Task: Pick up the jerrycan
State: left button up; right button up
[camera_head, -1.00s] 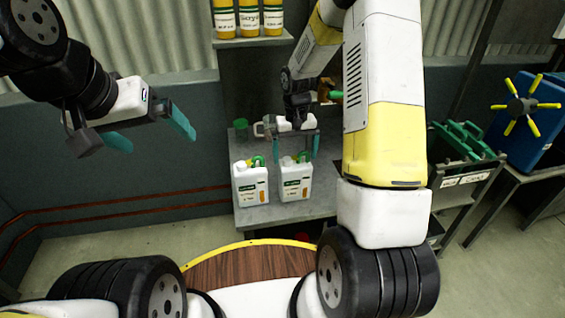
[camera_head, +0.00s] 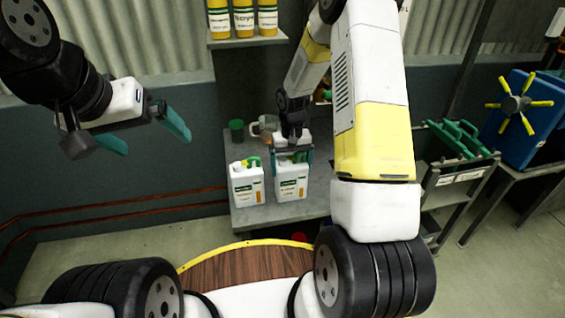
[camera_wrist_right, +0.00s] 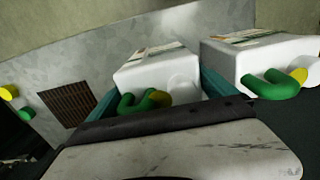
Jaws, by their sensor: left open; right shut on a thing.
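Two white jerrycans with labels stand upright side by side on a grey metal table (camera_head: 243,217). The left jerrycan (camera_head: 246,187) stands free, apart from my grippers. My right gripper (camera_head: 292,158) is over the right jerrycan (camera_head: 291,184), its teal fingers shut on the can's upper part from both sides. In the right wrist view that jerrycan (camera_wrist_right: 155,68) sits between the teal fingers, with its green handle and yellow cap in front; the other jerrycan (camera_wrist_right: 262,60) is beside it. My left gripper (camera_head: 145,137) is open and empty, in the air at the left.
A green cup (camera_head: 236,130) and a clear jug (camera_head: 264,127) stand at the table's back. Yellow bottles (camera_head: 243,18) are on a shelf above. A cart with green handled items (camera_head: 458,140) and a blue machine (camera_head: 520,115) are at the right.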

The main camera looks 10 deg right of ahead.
jog(key=shift+c, duration=0.9)
jog(key=shift+r, duration=0.15)
jog(key=shift+r, duration=0.85)
jog(key=shift+s+r, duration=0.1)
jog(key=shift+r, duration=0.85)
jog(key=s+r, duration=0.1)
jog(key=s, duration=1.4)
jog(key=w, duration=1)
jog(key=shift+a+f, duration=0.3)
jog(key=shift+a, duration=0.15)
jog(key=shift+w, duration=0.1)
